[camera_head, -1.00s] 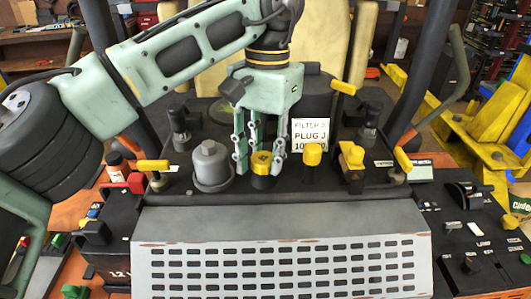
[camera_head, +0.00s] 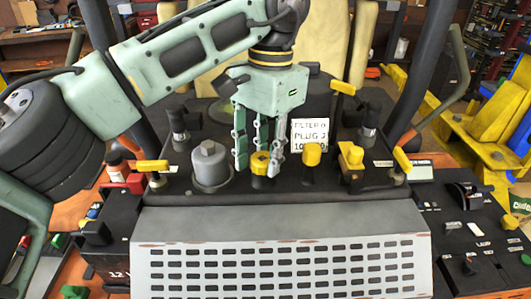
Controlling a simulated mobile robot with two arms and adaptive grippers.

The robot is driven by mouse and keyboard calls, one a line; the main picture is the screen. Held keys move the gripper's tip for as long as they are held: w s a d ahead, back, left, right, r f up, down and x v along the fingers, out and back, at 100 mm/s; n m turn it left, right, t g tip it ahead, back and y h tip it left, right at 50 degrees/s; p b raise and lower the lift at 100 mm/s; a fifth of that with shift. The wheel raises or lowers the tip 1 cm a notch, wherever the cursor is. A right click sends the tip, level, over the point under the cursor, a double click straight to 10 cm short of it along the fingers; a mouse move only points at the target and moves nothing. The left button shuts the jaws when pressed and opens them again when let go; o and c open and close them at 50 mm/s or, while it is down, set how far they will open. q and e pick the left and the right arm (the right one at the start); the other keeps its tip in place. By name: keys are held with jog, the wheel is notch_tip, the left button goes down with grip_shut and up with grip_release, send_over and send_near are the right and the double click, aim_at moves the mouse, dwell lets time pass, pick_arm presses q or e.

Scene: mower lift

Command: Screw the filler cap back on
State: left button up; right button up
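A yellow cap (camera_head: 260,163) on a dark neck stands on the black deck behind the grey slotted panel. I take it to be the filler cap; it looks upright. My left gripper (camera_head: 257,166) comes down from above, its fingers spread around the cap. The left finger stands apart from the cap with a small gap. The right fingertip is close to the cap's right side; I cannot tell whether it touches. My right gripper is not in view.
A grey capped cylinder (camera_head: 210,165) stands close left of the gripper. A yellow-topped post (camera_head: 312,155) and a yellow valve (camera_head: 351,157) stand to the right. A white label sign (camera_head: 309,134) stands just behind. The slotted panel (camera_head: 280,265) in front is clear.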

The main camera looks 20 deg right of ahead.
pick_arm(q)
jog(key=o, duration=0.6)
jog(key=shift+w+a+f, duration=0.25)
jog(key=shift+w+a, duration=0.1)
jog(key=shift+w, duration=0.1)
jog(key=shift+c, duration=0.2)
jog(key=shift+s+d+r, duration=0.1)
jog(key=shift+s+d, duration=0.05)
jog(key=shift+s, duration=0.1)
jog(key=shift+w, duration=0.1)
